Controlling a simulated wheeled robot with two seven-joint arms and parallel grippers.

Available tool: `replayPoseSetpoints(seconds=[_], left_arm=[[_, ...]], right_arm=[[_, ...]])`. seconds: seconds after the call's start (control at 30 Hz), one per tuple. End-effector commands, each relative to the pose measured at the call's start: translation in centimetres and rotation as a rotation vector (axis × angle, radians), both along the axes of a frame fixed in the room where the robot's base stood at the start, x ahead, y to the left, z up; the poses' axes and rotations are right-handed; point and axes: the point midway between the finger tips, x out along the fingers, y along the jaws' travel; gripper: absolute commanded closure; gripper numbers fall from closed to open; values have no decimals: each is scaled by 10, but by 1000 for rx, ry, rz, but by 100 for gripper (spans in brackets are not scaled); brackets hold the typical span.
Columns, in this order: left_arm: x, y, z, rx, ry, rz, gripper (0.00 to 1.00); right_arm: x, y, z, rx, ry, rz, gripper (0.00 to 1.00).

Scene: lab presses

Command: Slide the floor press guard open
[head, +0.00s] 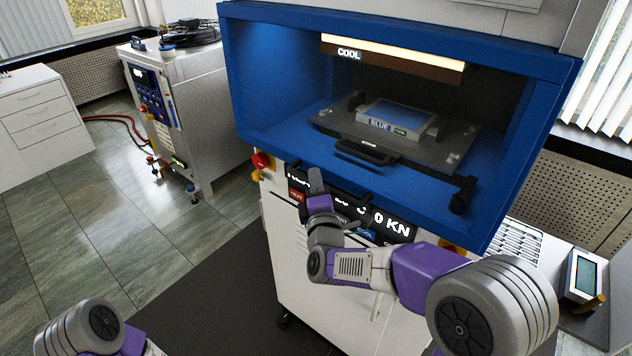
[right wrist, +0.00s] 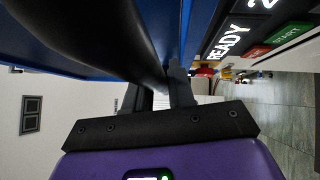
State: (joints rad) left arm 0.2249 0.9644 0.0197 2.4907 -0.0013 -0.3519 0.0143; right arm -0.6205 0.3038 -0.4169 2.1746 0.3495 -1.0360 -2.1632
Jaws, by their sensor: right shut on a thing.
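The floor press (head: 405,75) has a blue frame around a chamber whose inside shows clearly. My right gripper (head: 316,182) is at the lower left front edge of the frame. In the right wrist view, a thick dark bar (right wrist: 115,35) runs down between the fingers of my right gripper (right wrist: 158,95), which is shut on it. A clear guard panel cannot be made out. My left gripper is out of view.
A platen tray (head: 340,127) with a block labelled BLUE (head: 395,118) sits inside the chamber. A display panel (head: 390,220) and a red button (head: 260,160) are below. Another machine (head: 185,90) stands at left. The floor (head: 130,235) at left is clear.

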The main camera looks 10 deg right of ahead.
Motion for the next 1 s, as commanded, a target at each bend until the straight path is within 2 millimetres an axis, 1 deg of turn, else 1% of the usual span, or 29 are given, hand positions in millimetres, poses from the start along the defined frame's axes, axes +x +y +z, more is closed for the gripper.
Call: replayPoseSetpoints(seconds=[0.03,0.17,0.37,0.57,1.0], left_arm=[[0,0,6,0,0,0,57],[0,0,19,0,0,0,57],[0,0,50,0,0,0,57],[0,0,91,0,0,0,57],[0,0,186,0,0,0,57]], right_arm=[[0,0,11,0,-12,1,100],[0,0,26,0,-16,0,100],[1,0,59,1,-20,0,100],[1,0,102,1,-22,-1,100],[1,-1,202,2,-21,-3,100]])
